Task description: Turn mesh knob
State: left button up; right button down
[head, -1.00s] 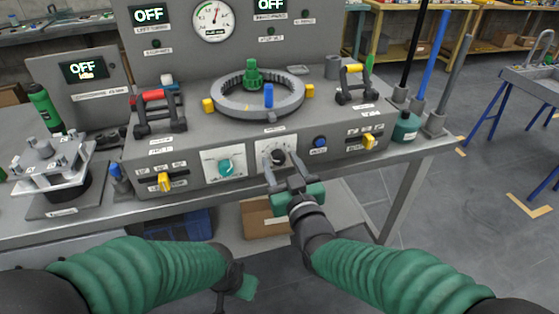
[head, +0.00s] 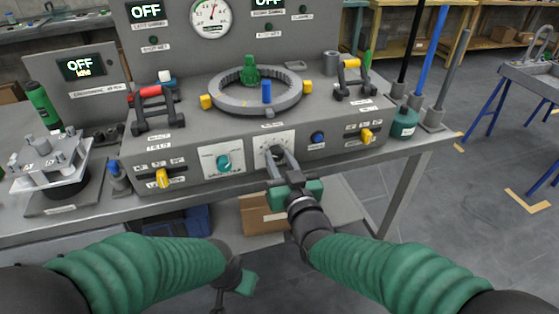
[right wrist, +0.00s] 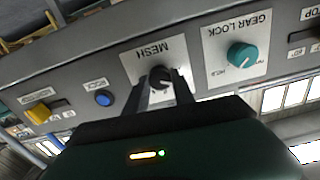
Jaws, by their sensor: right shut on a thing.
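The mesh knob (right wrist: 160,77) is a small dark knob on a white plate marked MESH in the right wrist view. In the head view its white plate (head: 262,139) is on the front panel of the grey console, with the knob partly hidden by fingers. My right gripper (head: 279,155) reaches up to it, its fingers on either side of the knob and shut on it. The fingers also show in the right wrist view (right wrist: 162,88). My left gripper (head: 240,284) hangs low in front of the bench, small and dark; its jaws are unclear.
A teal gear lock knob (head: 224,162) sits left of the mesh plate, a blue button (head: 318,138) right of it. Yellow levers (head: 163,178) (head: 366,135) flank the panel. A grey ring (head: 228,103) with a green gear lies on top.

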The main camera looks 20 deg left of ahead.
jog(key=m, duration=1.2)
jog(key=shift+w+d, duration=0.1)
jog(key=shift+m, duration=0.3)
dwell(0.3)
jog(key=c, duration=1.1)
grip_release()
jog(key=shift+f, duration=0.1)
jog(key=shift+o, duration=0.2)
